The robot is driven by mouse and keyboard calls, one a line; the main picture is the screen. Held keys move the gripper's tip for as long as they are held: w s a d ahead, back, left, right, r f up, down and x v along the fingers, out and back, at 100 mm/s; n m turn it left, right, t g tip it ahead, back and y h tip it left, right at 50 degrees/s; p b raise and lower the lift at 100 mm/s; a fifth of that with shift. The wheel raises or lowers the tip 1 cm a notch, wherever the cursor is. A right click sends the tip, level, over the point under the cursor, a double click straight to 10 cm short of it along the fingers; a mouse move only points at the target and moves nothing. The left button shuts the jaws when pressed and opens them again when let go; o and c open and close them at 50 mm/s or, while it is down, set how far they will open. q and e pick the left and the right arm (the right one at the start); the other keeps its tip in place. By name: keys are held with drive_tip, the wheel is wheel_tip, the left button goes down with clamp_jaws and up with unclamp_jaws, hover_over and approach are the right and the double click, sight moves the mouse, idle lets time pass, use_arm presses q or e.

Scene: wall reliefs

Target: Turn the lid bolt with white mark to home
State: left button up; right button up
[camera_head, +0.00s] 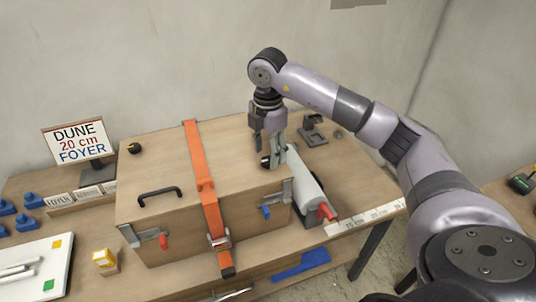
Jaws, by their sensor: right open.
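A wooden crate (160,230) with a closed lid (165,170) stands on the bench. A dark round bolt (265,162) sits near the lid's right edge, partly hidden by my right gripper; whether its mark is white cannot be told. Another dark bolt (134,148) with a small yellowish mark sits near the lid's back left corner. My right gripper (267,149) points down, open, with its fingers at the right bolt; contact cannot be made out. My left gripper is not in view.
An orange strap (202,160) crosses the lid, and a black handle (160,194) is at its front left. A grey cylinder with a red end (305,185) lies right of the crate. A sign (80,141) and blue pieces (30,200) stand left.

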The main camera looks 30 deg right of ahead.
sight(268, 160)
wheel_tip(268, 160, up, 10)
idle(0.3)
idle(0.6)
